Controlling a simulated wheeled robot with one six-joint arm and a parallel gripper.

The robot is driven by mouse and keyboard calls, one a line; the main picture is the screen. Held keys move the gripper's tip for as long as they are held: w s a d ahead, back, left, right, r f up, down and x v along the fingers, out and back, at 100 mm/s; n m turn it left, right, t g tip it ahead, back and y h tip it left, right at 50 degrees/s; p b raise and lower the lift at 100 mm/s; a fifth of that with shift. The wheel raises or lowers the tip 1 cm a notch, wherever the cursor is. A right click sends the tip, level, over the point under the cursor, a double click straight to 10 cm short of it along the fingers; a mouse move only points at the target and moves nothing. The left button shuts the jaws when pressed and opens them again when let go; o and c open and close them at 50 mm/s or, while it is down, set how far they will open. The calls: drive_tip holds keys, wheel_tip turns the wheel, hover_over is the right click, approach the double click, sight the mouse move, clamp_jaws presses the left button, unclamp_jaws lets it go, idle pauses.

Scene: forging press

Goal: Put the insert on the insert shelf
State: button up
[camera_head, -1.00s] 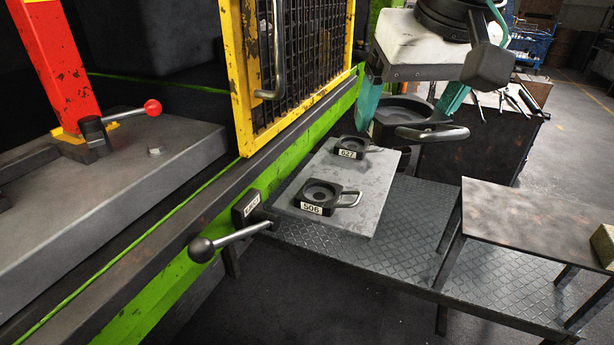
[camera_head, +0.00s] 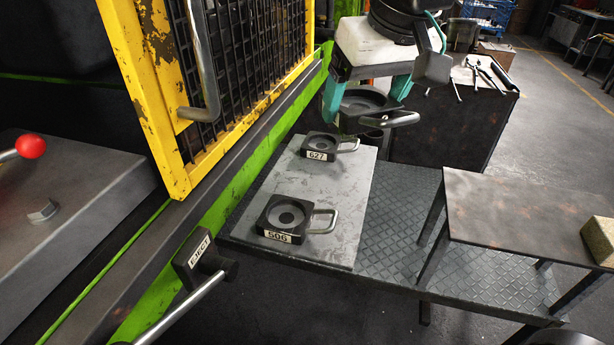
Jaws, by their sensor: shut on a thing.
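My gripper (camera_head: 364,97), with teal fingers, is shut on a dark insert (camera_head: 366,101), a block with a round recess and a looped handle that points right. It holds the insert in the air above and behind the far end of a grey plate (camera_head: 348,225). Two more inserts lie on that plate: one labelled 627 (camera_head: 320,147) at the back and one labelled 506 (camera_head: 287,216) nearer. Any label on the held insert is hidden. The grey plate may be the insert shelf; no sign shows this.
A yellow mesh guard (camera_head: 152,90) with a handle stands at left. An EJECT lever (camera_head: 205,265) sticks out near the plate. A tread-plate table (camera_head: 395,225) runs right, with a raised dark stand (camera_head: 505,212) and a tan block (camera_head: 600,240). A tool bench (camera_head: 450,125) stands behind.

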drive_tip(key=w+d+f+n, duration=0.1)
drive_tip(key=w+d+f, duration=0.2)
drive_tip(key=d+f, duration=0.4)
drive_tip(key=w+d+f, duration=0.3)
drive_tip(key=d+f, duration=0.2)
drive_tip(key=f, duration=0.3)
hover_over(306, 181)
drive_tip(key=s, duration=0.1)
drive_tip(key=shift+s+d+f, duration=0.15)
drive_tip(key=shift+d+f, duration=0.25)
drive_tip(key=shift+f, duration=0.1)
drive_tip(key=shift+d+f, duration=0.1)
drive_tip(key=shift+f, duration=2.65)
drive_tip(key=shift+a+f, duration=0.2)
drive_tip(key=shift+f, duration=0.1)
drive_tip(key=o, duration=2)
drive_tip(key=shift+f, duration=0.2)
drive_tip(key=shift+c, duration=0.2)
drive_tip(key=shift+r, duration=0.1)
